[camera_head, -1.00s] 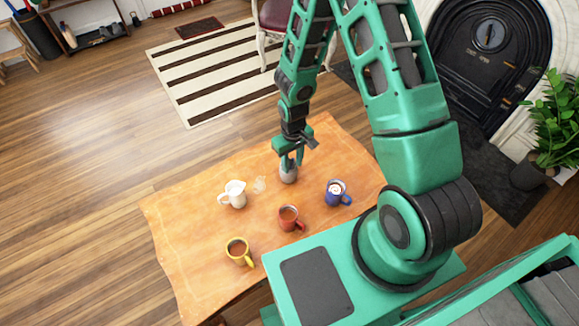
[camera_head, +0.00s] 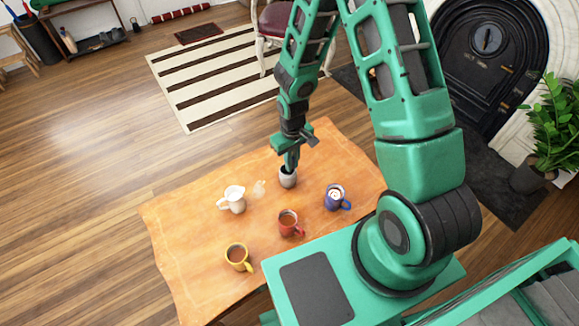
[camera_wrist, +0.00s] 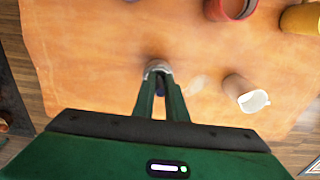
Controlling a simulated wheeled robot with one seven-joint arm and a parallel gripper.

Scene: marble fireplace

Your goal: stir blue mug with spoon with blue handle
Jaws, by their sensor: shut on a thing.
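The blue mug (camera_head: 334,200) stands upright on the right side of the table, with a white-topped drink in it. My gripper (camera_head: 290,167) points down at a small grey-white cup (camera_head: 287,180), left of and behind the blue mug. In the wrist view my gripper (camera_wrist: 159,84) has its fingers close together over the cup (camera_wrist: 158,66). The rest of the spoon is hidden by the fingers and the cup.
A red mug (camera_head: 289,224) stands in front of the grey-white cup. A yellow mug (camera_head: 238,257) is at the front left. A white pitcher (camera_head: 233,200) stands left, with a small clear thing (camera_head: 259,189) beside it. The wooden table's (camera_head: 185,245) left part is clear.

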